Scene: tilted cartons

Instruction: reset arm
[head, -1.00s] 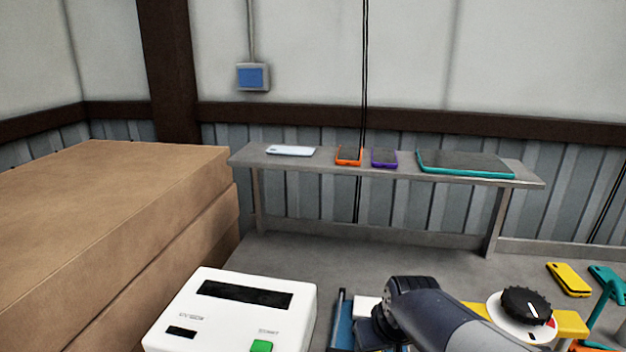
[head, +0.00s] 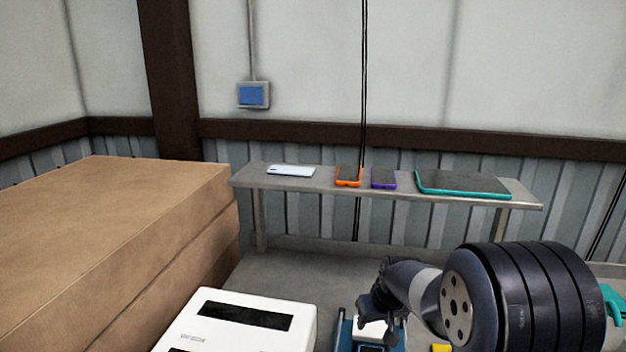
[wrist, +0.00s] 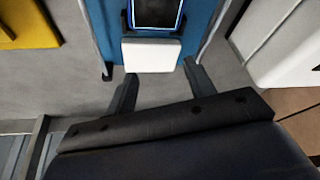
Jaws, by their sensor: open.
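My arm shows at the lower right of the head view, and its dark wrist end reaches down over a blue thing (head: 343,330) with a white block (head: 371,329) on it. My gripper (wrist: 158,78) is open in the wrist view, with its two dark fingers apart. The white block also shows in the wrist view (wrist: 151,55), just beyond the fingertips, in front of a dark screen on the blue body. Nothing shows between the fingers. I cannot tell whether the fingers touch anything.
A grey bench (head: 330,190) by the wall holds a white phone (head: 291,171), an orange phone (head: 348,177), a purple phone (head: 384,178) and a teal tablet (head: 463,185). Large cartons (head: 100,240) stand at left. A white machine (head: 240,325) stands in front.

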